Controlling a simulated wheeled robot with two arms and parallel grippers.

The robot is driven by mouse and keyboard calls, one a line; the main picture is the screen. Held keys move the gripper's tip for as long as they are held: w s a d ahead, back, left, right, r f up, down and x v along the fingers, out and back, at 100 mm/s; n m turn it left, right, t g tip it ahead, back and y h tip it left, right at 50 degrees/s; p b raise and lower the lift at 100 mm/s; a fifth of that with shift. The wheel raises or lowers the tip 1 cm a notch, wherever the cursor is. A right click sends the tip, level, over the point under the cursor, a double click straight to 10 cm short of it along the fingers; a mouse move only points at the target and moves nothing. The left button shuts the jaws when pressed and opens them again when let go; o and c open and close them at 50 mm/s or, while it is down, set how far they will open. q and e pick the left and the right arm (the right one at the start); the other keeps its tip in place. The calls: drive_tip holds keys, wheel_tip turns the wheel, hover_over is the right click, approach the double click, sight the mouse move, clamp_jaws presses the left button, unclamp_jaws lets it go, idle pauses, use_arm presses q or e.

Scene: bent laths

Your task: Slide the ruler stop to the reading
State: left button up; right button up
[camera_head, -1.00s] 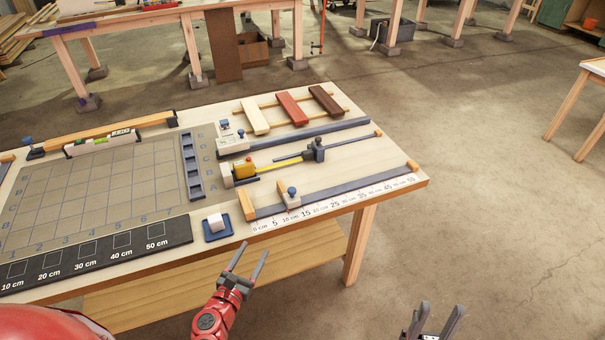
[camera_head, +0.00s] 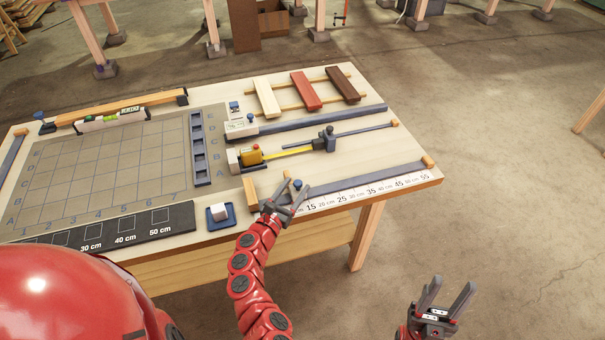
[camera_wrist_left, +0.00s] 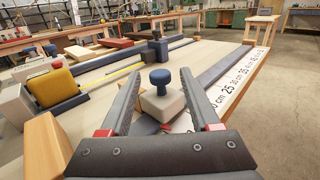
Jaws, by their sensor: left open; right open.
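The ruler stop (camera_wrist_left: 161,100) is a pale block with a blue knob on top. It sits on the ruler rail near its low end. In the left wrist view it stands between the open fingers of my left gripper (camera_wrist_left: 158,95), with no clear contact. In the head view my left gripper (camera_head: 286,195) largely hides the stop, and its blue knob (camera_head: 297,184) shows. The ruler scale (camera_head: 370,190) runs along the table's front edge, with printed numbers up to 55; the low numbers are covered by the gripper. My right gripper (camera_head: 446,297) is open and empty, off the table.
Behind the rail lies a yellow tape measure (camera_head: 250,155) with a dark slider (camera_head: 326,139). Wooden end blocks (camera_head: 251,194) bound the rail. A blue tray (camera_head: 209,222) with a white cube (camera_head: 219,211) lies left of my left gripper. The rail to the right is clear.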

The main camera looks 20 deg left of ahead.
sight(300, 181)
use_arm(q)
drive_tip(key=shift+w+d+f, duration=0.1)
drive_tip(key=shift+w+d, duration=0.05)
drive_tip(key=shift+w, duration=0.7)
drive_tip(key=shift+w+d+r, duration=0.1)
drive_tip(key=shift+w+d, duration=0.1)
drive_tip(key=shift+w, duration=0.7)
drive_tip(key=shift+w+d+f, duration=0.1)
drive_tip(key=shift+w+d, duration=0.05)
drive_tip(key=shift+w, duration=0.7)
clamp_jaws()
